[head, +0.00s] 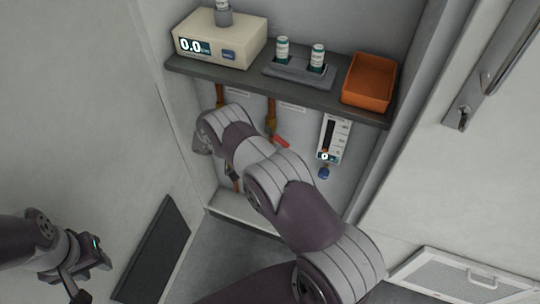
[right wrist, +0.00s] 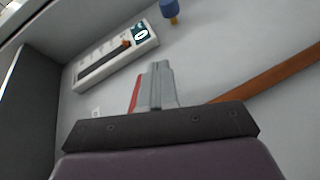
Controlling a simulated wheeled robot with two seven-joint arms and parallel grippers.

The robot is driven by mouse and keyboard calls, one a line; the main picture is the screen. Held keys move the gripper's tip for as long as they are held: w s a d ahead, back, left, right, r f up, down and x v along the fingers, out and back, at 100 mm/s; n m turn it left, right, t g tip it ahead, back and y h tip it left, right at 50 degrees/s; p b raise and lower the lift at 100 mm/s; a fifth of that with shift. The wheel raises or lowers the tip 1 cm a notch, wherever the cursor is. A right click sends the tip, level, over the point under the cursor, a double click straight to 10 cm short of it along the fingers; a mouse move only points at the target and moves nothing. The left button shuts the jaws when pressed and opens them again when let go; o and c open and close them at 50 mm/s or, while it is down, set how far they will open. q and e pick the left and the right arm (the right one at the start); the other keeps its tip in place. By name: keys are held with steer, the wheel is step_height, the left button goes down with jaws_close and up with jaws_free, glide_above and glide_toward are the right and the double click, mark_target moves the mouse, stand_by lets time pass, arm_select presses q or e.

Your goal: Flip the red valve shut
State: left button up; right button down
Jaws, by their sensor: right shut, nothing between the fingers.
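The red valve handle (head: 281,141) shows at the copper pipe (head: 271,112) under the shelf, just beyond my right arm. In the right wrist view a red strip (right wrist: 134,94), which looks like this handle, lies along the left side of my right gripper (right wrist: 157,72). The gripper's fingers are shut together and empty; I cannot tell whether they touch the red part. In the head view my right forearm hides the right gripper and part of the pipework. My left gripper (head: 68,282) is at the lower left, far from the valve; its finger opening is unclear.
A flowmeter (head: 333,138) with a blue knob (head: 324,173) is right of the valve. Above, the shelf (head: 225,77) carries a display box (head: 222,38), a vial holder (head: 299,72) and an orange tray (head: 368,82). Cabinet walls flank the recess.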

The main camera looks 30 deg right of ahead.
steer(key=shift+s+d+r+n+g+h+b, duration=0.2)
steer(key=shift+s+d+r+g+h+b, duration=0.15)
steer(key=shift+s+r+h+b, duration=0.15)
steer(key=shift+s+d+r+n+g+h+b, duration=0.2)
steer(key=shift+s+d+r+g+h+b, duration=0.15)
steer(key=shift+r+h, duration=0.2)
steer(key=shift+r, duration=0.2)
stand_by(0.3)
stand_by(0.4)
